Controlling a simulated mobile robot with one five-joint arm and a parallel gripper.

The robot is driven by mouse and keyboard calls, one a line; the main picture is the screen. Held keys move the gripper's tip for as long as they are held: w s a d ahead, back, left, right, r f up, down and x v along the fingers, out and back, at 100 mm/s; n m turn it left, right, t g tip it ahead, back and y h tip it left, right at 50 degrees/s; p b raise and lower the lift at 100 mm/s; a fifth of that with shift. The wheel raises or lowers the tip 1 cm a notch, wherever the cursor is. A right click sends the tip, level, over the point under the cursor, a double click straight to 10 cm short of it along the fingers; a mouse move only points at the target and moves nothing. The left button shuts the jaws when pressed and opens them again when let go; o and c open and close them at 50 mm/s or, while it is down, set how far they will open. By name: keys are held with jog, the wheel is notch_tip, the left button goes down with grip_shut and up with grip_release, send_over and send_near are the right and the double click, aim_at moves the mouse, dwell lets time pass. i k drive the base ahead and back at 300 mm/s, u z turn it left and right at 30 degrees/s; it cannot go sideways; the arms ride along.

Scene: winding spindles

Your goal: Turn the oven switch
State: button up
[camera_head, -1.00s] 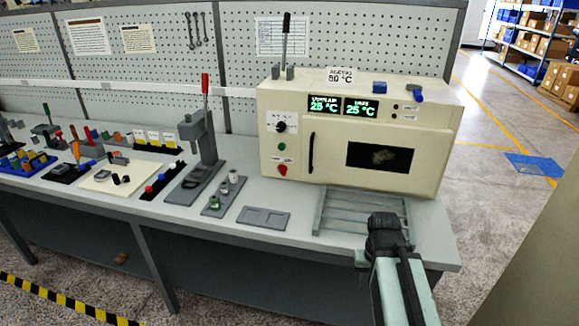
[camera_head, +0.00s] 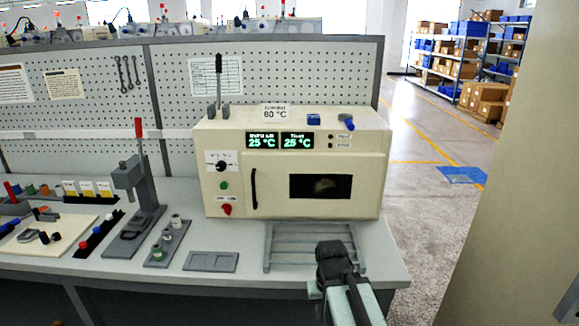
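The cream oven (camera_head: 350,200) stands at the back right of the bench, with its door shut. Its switch (camera_head: 221,166) is a black rotary knob on a white plate at the upper left of the front. Two displays (camera_head: 281,141) both read 25 °C, and a sign on top reads 80 °C. A green button (camera_head: 223,186) and a red button (camera_head: 227,209) sit below the knob. My gripper (camera_head: 333,257) is at the front right of the bench, over the edge of the slatted rack, well apart from the switch. Its fingers cannot be made out.
A slatted grey rack (camera_head: 285,246) lies before the oven. A flat grey tray (camera_head: 211,262), a small holder with cylinders (camera_head: 167,243) and a red-handled press (camera_head: 137,188) stand to its left. A black-handled lever (camera_head: 218,85) rises above the oven's left end.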

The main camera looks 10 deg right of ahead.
aim_at(227, 208)
jog(key=u, duration=0.55)
jog(key=i, duration=0.45)
jog(key=u, duration=1.6)
